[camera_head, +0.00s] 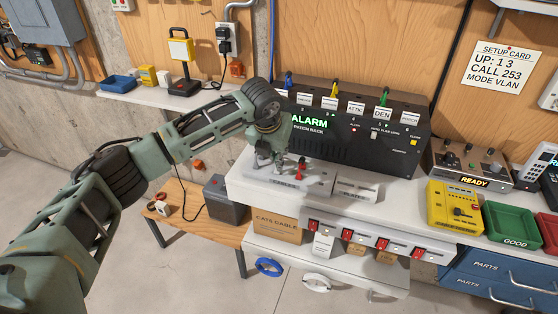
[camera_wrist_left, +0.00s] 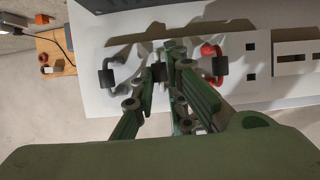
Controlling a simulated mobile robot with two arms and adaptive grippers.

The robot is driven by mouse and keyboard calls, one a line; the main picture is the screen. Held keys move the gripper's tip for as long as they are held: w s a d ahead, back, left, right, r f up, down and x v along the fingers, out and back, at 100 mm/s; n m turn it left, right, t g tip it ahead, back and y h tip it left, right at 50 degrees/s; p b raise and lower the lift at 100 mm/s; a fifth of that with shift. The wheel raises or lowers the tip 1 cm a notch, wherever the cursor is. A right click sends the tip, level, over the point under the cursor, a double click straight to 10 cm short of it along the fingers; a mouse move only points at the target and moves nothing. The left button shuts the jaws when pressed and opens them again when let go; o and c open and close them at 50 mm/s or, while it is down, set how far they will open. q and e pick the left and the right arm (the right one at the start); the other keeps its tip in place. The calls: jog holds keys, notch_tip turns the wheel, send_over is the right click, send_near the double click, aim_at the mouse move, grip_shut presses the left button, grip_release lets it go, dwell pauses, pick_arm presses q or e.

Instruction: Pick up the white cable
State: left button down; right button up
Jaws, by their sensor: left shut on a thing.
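My left gripper (camera_head: 277,160) is at the light panel marked CABLES (camera_head: 262,181) on the workbench. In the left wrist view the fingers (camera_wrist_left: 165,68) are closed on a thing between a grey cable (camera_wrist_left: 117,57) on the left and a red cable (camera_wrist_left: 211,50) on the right. The fingers hide most of it; only a dark end piece shows beside them, so I cannot make out its colour. The red cable also shows just right of the gripper in the head view (camera_head: 302,163). My right gripper is in neither view.
The black ALARM unit (camera_head: 355,135) stands close behind the panel. A PLATES holder (camera_head: 355,191) is to its right. A white coil (camera_head: 316,283) and a blue coil (camera_head: 269,267) are low at the front. A yellow device (camera_head: 454,207) and green GOOD bin (camera_head: 512,227) stand farther right.

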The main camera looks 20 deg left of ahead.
pick_arm(q)
jog(key=shift+r, duration=0.15)
jog(key=shift+w+r+b, duration=0.1)
jog(key=shift+r+b, duration=0.2)
jog(key=shift+b, duration=0.05)
jog(key=s+d+r+b, duration=0.4)
jog(key=d+r+b, duration=0.1)
jog(key=d+r, duration=0.5)
jog(key=shift+s+d, duration=0.2)
jog(key=shift+d, duration=0.25)
